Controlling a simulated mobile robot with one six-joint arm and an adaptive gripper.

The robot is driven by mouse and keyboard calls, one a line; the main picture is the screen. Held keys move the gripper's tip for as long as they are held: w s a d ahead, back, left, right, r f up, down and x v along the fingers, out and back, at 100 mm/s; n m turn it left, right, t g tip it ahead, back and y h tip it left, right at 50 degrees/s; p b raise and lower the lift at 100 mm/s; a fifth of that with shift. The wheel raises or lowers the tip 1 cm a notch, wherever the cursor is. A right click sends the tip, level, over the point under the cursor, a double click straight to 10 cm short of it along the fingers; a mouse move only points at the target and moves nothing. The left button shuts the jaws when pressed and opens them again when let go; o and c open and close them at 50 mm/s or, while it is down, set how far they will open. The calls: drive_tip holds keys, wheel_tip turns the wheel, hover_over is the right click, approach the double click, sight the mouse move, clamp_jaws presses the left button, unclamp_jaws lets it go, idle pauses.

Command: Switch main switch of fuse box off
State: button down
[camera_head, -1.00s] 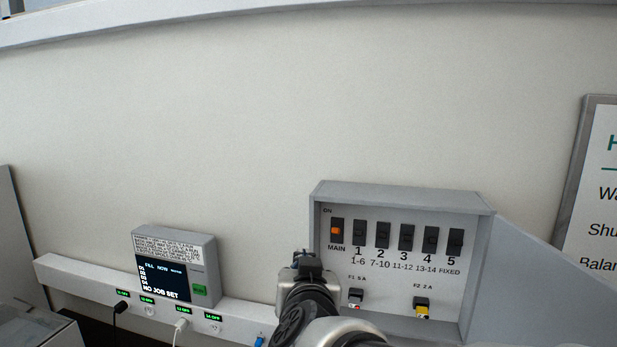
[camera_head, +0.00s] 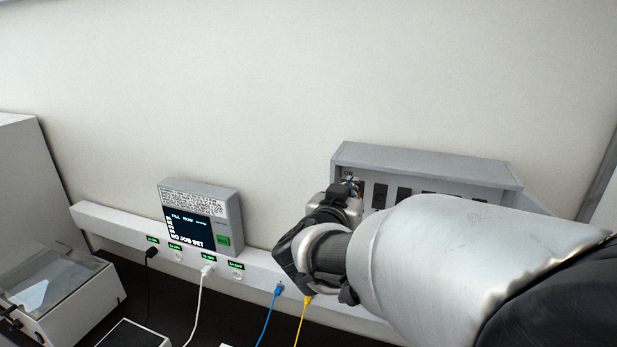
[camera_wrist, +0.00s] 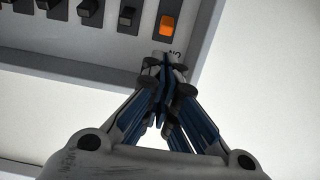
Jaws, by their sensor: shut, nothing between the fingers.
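The grey fuse box (camera_head: 430,161) is on the wall at the right in the head view. Its main switch (camera_wrist: 168,24), with a lit orange rocker, shows at the top of the wrist view, where the box appears upside down. The "ON" label (camera_wrist: 175,53) is beside it, partly behind my fingertips. My gripper (camera_wrist: 164,62) is shut and empty, its tips over the panel by the label, close to the orange rocker. I cannot tell whether they touch the panel. In the head view, my gripper (camera_head: 350,184) and arm hide the main switch and the lower panel.
Black numbered switches (camera_head: 379,196) sit right of the main switch; they also show in the wrist view (camera_wrist: 128,17). A display unit (camera_head: 232,207) hangs left of the box. A white socket rail (camera_head: 110,219) with black, white, blue and yellow cables runs below.

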drive_tip(key=x, duration=0.6)
drive_tip(key=shift+w+d, duration=0.1)
drive_tip(key=shift+w, duration=0.2)
drive_tip(key=shift+s+f, duration=0.1)
drive_tip(key=shift+f, duration=0.1)
drive_tip(key=shift+s+b, duration=0.1)
drive_tip(key=shift+b, duration=0.8)
